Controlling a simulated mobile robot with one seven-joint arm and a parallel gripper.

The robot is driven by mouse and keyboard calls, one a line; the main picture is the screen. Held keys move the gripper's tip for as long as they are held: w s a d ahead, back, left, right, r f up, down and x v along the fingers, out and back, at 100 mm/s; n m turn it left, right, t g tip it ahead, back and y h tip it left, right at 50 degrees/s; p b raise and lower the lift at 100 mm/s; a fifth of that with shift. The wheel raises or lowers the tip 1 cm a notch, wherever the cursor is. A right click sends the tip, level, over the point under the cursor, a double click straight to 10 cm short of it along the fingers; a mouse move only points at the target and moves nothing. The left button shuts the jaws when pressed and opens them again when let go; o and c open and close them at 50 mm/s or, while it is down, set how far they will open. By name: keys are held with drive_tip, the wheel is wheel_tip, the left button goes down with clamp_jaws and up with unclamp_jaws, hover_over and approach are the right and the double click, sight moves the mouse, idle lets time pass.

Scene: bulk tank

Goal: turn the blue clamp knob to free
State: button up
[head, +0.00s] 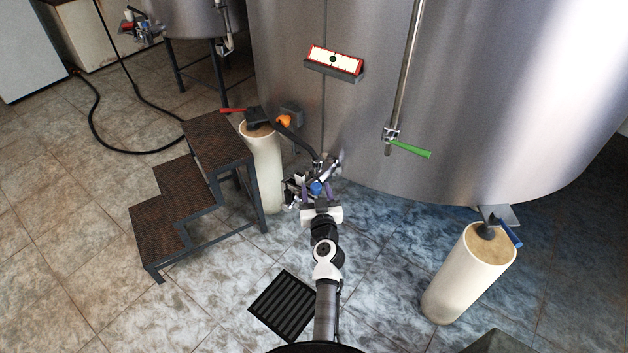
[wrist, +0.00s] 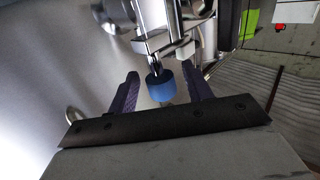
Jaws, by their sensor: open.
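The blue clamp knob (head: 316,188) is a small blue cylinder at the low pipe fitting on the big steel tank. In the wrist view the blue knob (wrist: 161,87) hangs on a metal stem below a shiny clamp (wrist: 168,48). My gripper (head: 318,192) is at the fitting in the head view. In the wrist view my gripper (wrist: 162,90) is open, with one purple finger on each side of the knob and a gap visible on both sides. Whether the knob lies fully between the fingertips in depth, I cannot tell.
A dark hose (head: 297,137) runs down to the fitting. Dark steps (head: 185,190) and a pale post (head: 266,170) stand to the left. A second post (head: 462,275) with a blue-handled part stands at right. A floor grate (head: 284,305) lies in front. The green-handled valve (head: 408,149) hangs on the tank.

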drive_tip(key=shift+w+a, duration=0.1)
drive_tip(key=shift+w, duration=0.3)
drive_tip(key=c, duration=0.9)
drive_tip(key=shift+c, duration=0.2)
